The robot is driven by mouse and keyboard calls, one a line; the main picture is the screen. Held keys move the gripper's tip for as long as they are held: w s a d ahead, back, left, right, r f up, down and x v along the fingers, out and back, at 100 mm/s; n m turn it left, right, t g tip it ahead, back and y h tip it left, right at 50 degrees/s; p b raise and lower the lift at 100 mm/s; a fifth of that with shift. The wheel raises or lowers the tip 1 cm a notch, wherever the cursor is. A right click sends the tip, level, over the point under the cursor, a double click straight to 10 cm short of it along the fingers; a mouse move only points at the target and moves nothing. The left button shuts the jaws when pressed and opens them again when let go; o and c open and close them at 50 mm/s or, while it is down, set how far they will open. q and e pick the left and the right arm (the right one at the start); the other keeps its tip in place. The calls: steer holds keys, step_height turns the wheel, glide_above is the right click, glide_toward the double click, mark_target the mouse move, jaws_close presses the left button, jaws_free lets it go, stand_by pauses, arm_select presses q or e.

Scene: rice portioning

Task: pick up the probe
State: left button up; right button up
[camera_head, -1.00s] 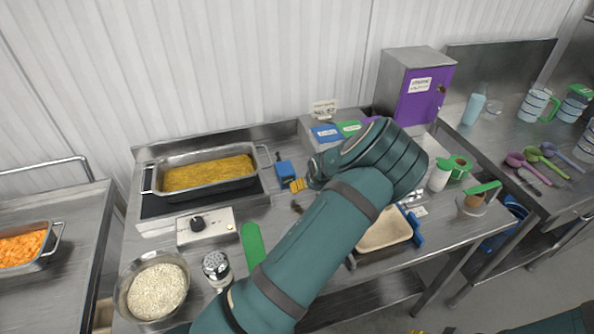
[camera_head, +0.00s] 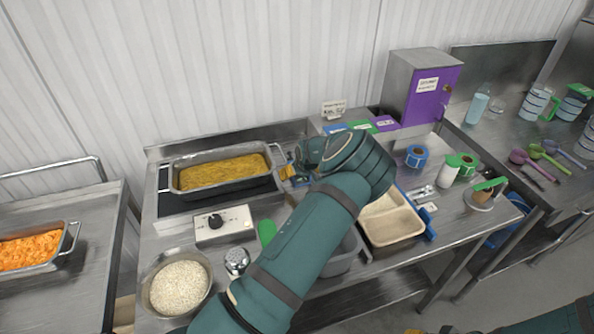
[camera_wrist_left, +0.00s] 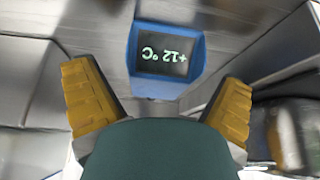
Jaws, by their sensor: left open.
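The probe (camera_wrist_left: 165,55) is a blue unit with a dark display reading +12 °C, upside down in the left wrist view. It sits ahead of my left gripper (camera_wrist_left: 160,105), centred between its two yellow fingers and beyond their tips, apart from both. The left gripper is open and empty. In the head view my left gripper (camera_head: 288,173) is beside the right end of the pan of yellow food, and the arm and hand largely hide the probe. Of my right arm only a teal part and a bit of yellow show at the bottom edge.
The steel pan of yellow food (camera_head: 225,172) sits on a hot plate with a control box (camera_head: 224,224). A rice bowl (camera_head: 177,285) and a shaker (camera_head: 236,262) stand in front. Right of my arm are a beige tray (camera_head: 390,220), tape rolls and a purple-fronted cabinet (camera_head: 424,98).

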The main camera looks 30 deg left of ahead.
arm_select(q)
steer(key=w+a, duration=0.1)
steer(key=a, duration=0.1)
steer(key=w+a, duration=0.1)
steer(key=w, duration=0.1)
steer(key=shift+a, duration=0.4)
steer(key=shift+w+a+f, duration=0.2)
steer(key=shift+w+f, duration=0.1)
steer(key=shift+f, duration=0.2)
steer(key=c, duration=1.3)
